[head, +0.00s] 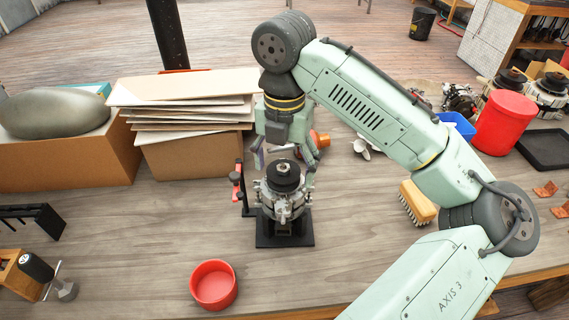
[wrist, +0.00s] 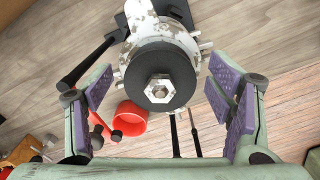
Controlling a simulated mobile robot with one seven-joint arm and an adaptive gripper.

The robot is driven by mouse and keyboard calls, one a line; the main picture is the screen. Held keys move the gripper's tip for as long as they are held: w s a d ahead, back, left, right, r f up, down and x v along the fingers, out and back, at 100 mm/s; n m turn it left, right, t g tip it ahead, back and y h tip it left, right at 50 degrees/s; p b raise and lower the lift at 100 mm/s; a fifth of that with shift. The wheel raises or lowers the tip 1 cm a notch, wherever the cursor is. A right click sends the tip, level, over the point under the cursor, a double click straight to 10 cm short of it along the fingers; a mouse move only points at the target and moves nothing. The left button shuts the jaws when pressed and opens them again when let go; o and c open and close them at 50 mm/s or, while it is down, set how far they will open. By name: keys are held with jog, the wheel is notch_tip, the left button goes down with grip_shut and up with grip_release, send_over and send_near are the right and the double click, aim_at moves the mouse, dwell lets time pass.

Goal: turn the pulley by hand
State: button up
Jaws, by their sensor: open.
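The pulley (head: 283,174) is a black disc with a hex nut on top of the alternator (head: 285,203), a worn grey-white metal body held upright on a black stand (head: 285,240). In the wrist view the pulley (wrist: 162,76) and its silver nut (wrist: 160,89) face the camera. My gripper (head: 285,163) is above the alternator, pointing down. Clear gaps show between the pads and the pulley, and nothing is held.
A red bowl (head: 214,285) stands in front of the stand, to the left. A brush (head: 417,203) lies to the right. Boards (head: 185,88) are stacked on a cardboard box behind left. A red-handled clamp (head: 238,187) stands beside the alternator. Bare bench lies between.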

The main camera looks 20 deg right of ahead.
notch_tip(320, 180, up, 16)
dwell(0.9)
